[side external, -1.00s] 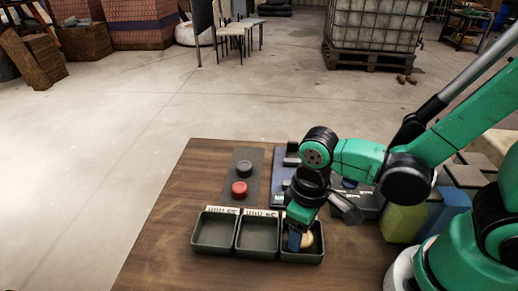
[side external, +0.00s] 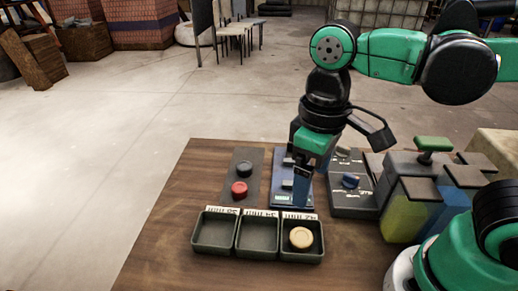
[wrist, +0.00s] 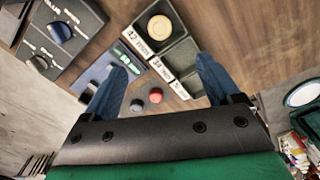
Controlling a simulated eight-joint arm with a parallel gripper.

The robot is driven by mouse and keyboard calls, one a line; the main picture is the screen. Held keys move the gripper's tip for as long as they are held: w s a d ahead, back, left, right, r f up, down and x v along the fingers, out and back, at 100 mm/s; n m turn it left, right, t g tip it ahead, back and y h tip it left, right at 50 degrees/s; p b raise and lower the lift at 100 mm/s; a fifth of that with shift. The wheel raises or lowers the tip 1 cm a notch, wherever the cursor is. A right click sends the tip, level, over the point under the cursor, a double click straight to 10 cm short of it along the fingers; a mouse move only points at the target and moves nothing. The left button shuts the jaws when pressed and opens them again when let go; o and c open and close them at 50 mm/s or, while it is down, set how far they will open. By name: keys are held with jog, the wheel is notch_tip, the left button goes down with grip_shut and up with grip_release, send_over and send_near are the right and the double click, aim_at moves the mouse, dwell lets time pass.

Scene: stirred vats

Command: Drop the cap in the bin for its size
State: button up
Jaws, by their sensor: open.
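The cream cap (side external: 301,238) lies in the right-hand bin (side external: 319,258) of a row of three dark bins. It also shows in the wrist view (wrist: 160,27), in the end bin whose label reads 42 mm (wrist: 136,38). The middle bin (side external: 257,252) and the left bin (side external: 214,250) are empty. My gripper (side external: 300,193) is open and empty, above and behind the bin row and clear of the cap. Its two blue fingers are spread wide in the wrist view (wrist: 161,64).
A dark plate with a red button (side external: 239,188) and a black button (side external: 244,168) lies left of my gripper. A blue device with a small display (wrist: 131,63) is below it. A dark panel with a blue knob (side external: 350,181) stands to the right. Bare wood lies at the front left.

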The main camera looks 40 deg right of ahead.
jog(key=w+d+f+m+t, duration=0.1)
jog(key=w+d+m+t, duration=0.2)
jog(key=w+d+t, duration=0.2)
jog(key=d+t, duration=0.2)
jog(key=d, duration=0.1)
jog(key=shift+w+m, duration=0.15)
jog(key=shift+m, duration=0.15)
dwell(1.2)
